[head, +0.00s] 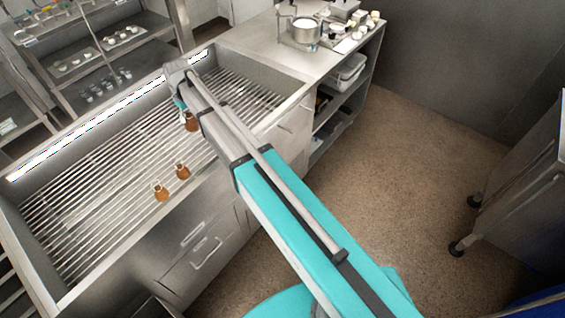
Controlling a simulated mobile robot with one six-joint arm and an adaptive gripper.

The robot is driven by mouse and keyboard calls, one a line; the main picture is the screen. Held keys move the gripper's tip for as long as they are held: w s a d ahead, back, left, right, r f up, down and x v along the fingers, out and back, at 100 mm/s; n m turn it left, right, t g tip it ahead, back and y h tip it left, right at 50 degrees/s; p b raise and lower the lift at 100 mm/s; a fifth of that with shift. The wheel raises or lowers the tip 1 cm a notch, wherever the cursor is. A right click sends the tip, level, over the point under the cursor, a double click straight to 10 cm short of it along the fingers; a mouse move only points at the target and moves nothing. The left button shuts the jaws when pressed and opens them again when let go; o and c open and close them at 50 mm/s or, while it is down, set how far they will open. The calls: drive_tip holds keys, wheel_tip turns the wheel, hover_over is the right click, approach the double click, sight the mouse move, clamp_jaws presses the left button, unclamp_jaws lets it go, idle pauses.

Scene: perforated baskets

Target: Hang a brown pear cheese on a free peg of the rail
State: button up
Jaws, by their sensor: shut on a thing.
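My gripper (182,106) is at the far end of my arm, over the slatted steel trough. It is shut on a brown pear cheese (191,122), which hangs just below it; the arm hides part of the grip. Two more brown pear cheeses, a middle one (182,171) and a nearer one (161,193), are at the slats nearer to me. They stand apart from the gripper. A bright long strip (88,122) runs along the trough's back edge; I cannot tell whether it is the rail, and no pegs can be made out.
The slatted trough (262,66) has raised steel walls. A steel counter (252,38) with a pot (305,31) and small white items adjoins at the back right. Shelves (105,60) with trays stand behind. Open floor (400,170) lies at right, with a wheeled cabinet (525,190).

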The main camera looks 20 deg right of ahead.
wheel_tip(320, 180, up, 8)
drive_tip(key=p, duration=0.6)
drive_tip(key=shift+f, duration=0.15)
